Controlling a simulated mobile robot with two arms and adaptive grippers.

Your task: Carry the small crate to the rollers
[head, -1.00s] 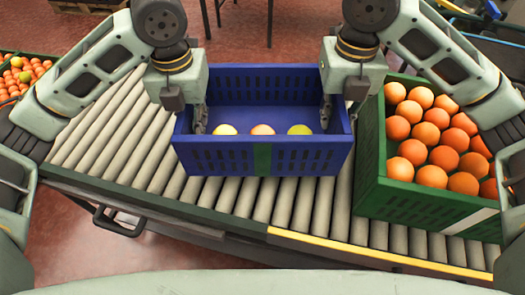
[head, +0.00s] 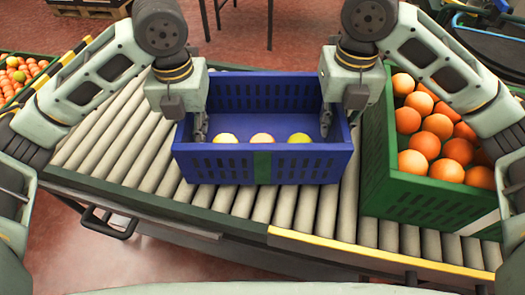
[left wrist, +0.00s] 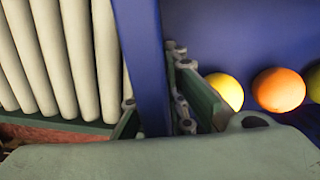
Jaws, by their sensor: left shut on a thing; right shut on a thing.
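The small blue crate (head: 222,170) is level over the roller conveyor (head: 115,150), with a green patch on its front. I cannot tell whether its base touches the rollers. Inside are a yellow fruit (head: 226,138), an orange one (head: 262,138) and a yellow-green one (head: 299,138). My left gripper (head: 200,125) is shut on the crate's left wall; the left wrist view shows that wall (left wrist: 147,60) between the fingers (left wrist: 160,115). My right gripper (head: 327,120) is shut on the right wall. The crate's underside is hidden.
A green crate (head: 420,205) full of oranges stands on the rollers just right of the blue crate, with a very narrow gap. Bare rollers lie to the left. A yellow-edged rail (head: 340,248) runs along the front. Another fruit crate (head: 10,92) is at far left.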

